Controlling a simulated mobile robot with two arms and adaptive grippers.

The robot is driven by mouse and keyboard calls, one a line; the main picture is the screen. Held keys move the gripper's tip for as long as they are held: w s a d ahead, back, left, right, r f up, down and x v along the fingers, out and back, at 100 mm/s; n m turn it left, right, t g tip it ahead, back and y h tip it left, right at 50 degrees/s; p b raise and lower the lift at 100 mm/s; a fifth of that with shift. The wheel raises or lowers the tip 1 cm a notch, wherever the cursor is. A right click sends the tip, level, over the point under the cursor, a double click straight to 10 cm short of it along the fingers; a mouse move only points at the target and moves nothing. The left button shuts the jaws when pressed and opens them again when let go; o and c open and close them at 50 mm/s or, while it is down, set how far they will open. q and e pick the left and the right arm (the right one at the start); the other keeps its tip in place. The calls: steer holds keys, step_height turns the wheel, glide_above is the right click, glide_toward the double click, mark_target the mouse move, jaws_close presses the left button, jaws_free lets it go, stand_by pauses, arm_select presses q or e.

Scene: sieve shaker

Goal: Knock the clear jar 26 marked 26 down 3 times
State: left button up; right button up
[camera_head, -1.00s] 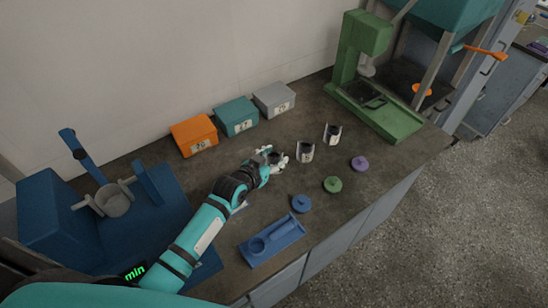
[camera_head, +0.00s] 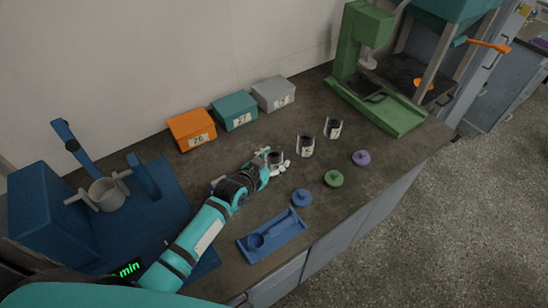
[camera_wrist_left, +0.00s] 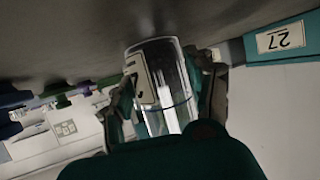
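A clear jar (camera_head: 276,156) with a dark top and a pale label is the leftmost of three jars in a row on the dark bench. My left gripper (camera_head: 270,166) has its fingers around it. In the left wrist view the clear jar (camera_wrist_left: 162,85) lies between the two fingers, which appear pressed against its sides; my left gripper (camera_wrist_left: 165,100) seems shut on it. The jar label is turned partly away and I cannot read its number. Whether the jar touches the bench is hard to tell. My right gripper is not in view.
Two more jars (camera_head: 306,146) (camera_head: 333,128) stand to the right. Blue (camera_head: 301,198), green (camera_head: 333,178) and purple (camera_head: 361,158) lids lie in front. Orange (camera_head: 192,130), teal (camera_head: 235,110) and grey (camera_head: 273,94) boxes stand behind. A blue tray (camera_head: 272,237) lies near the front edge.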

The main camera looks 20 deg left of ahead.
arm_select(q)
steer(key=shift+o, duration=1.1)
steer(key=shift+f, duration=0.1)
steer(key=shift+s, duration=0.15)
steer(key=v, duration=1.2)
steer(key=shift+a, duration=0.1)
